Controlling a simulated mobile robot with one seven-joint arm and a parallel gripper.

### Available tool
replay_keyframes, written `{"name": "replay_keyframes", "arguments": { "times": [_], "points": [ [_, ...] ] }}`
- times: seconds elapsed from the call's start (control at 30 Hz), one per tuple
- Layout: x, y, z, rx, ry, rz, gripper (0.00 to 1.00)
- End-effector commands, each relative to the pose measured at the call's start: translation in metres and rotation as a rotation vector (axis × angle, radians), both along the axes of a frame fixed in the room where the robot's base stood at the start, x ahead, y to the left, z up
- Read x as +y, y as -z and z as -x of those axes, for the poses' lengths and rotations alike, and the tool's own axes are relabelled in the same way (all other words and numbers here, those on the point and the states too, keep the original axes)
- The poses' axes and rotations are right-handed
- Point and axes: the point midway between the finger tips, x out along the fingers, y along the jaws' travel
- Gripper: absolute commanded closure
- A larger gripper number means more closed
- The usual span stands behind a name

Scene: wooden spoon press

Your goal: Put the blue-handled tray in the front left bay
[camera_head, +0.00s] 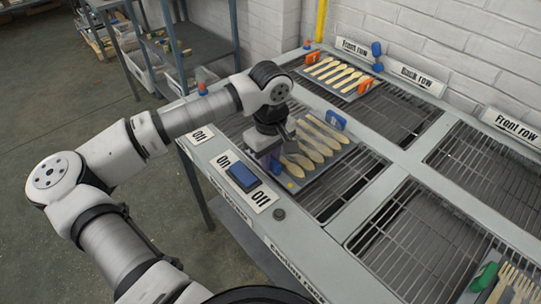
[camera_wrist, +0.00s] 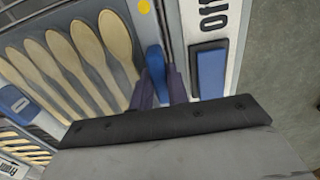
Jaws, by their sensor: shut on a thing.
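The blue-handled tray (camera_head: 296,180) is grey and holds several wooden spoons (camera_head: 318,138). It is over the front left bay (camera_head: 345,188), with bare grate showing beside it. I cannot tell whether it rests on the grate or hangs just above. Its far blue handle (camera_head: 337,120) is free. My gripper (camera_head: 270,158) is shut on the near blue handle, which shows between the fingers in the wrist view (camera_wrist: 155,65). The tray's edge and yellow dot (camera_wrist: 145,7) lie close to the bench's front rail there.
A tray with orange handles (camera_head: 366,86) and spoons sits in the back left bay. A green-handled tray (camera_head: 484,277) with forks is at lower right. Empty grates (camera_head: 425,240) lie between. A blue rocker switch (camera_head: 243,177) is on the front rail, close to my gripper.

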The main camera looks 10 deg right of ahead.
Motion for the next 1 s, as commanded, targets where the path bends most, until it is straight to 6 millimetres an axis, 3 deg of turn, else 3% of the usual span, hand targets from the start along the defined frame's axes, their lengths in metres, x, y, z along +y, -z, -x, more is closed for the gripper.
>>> {"name": "replay_keyframes", "arguments": {
  "times": [0.4,0.43,0.57,1.0],
  "points": [
    [-0.0002,0.0048,-0.0003,-0.002,0.0,0.001,1.0],
    [0.0,0.0035,-0.0001,-0.001,0.0,0.001,0.8],
    [0.0,0.0031,-0.0001,-0.001,0.0,0.001,0.63],
    [0.0001,-0.0044,-0.0007,-0.002,-0.001,0.0,0.62]
  ]
}}
